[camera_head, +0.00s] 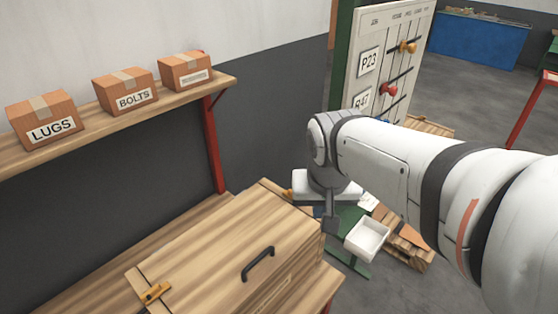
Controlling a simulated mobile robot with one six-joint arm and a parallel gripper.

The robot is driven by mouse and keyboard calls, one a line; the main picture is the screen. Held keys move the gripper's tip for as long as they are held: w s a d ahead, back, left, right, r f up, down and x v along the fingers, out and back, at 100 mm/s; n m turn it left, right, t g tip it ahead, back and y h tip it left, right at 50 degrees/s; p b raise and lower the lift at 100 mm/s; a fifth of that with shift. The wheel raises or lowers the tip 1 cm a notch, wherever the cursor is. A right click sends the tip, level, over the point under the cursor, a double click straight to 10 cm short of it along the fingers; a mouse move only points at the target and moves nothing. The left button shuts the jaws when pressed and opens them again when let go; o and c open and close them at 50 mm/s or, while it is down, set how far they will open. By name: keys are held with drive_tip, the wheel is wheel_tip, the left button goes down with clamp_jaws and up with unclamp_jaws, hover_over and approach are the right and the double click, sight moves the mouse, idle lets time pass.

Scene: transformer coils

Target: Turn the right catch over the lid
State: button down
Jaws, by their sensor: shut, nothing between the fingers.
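A wooden chest (290,290) stands at the lower middle, with its plank lid (205,255) down and a black handle (258,264) on it. The left catch (155,293), orange-yellow, is at the lid's near left end. A small bit of orange, likely the right catch (288,193), shows at the far right end of the lid, beside my gripper; most of it is hidden, and I cannot tell how it is turned. My gripper (331,225) points down at the chest's right end, its dark fingers shut and empty. I cannot tell whether they touch the catch.
A shelf (150,112) with cartons marked LUGS, BOLTS and one unreadable label runs along the left wall. A board (372,50) with coloured knobs stands behind my arm. A white bin (367,238) and a wooden crate (408,250) are right of the chest.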

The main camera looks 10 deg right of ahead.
drive_tip(key=w+f+m+h, duration=0.1)
drive_tip(key=w+m, duration=0.3)
drive_tip(key=w, duration=0.7)
drive_tip(key=w+f+m+h+b, duration=0.1)
drive_tip(key=w+m, duration=0.3)
drive_tip(key=w, duration=0.7)
drive_tip(key=shift+w+d+f+g, duration=0.2)
drive_tip(key=shift+f+g, duration=0.2)
drive_tip(key=shift+f, duration=0.35)
drive_tip(key=b+x, duration=0.5)
drive_tip(key=x, duration=0.5)
drive_tip(key=shift+s+a+p, duration=0.4)
drive_tip(key=shift+s+a, duration=0.95)
drive_tip(key=shift+a, duration=0.05)
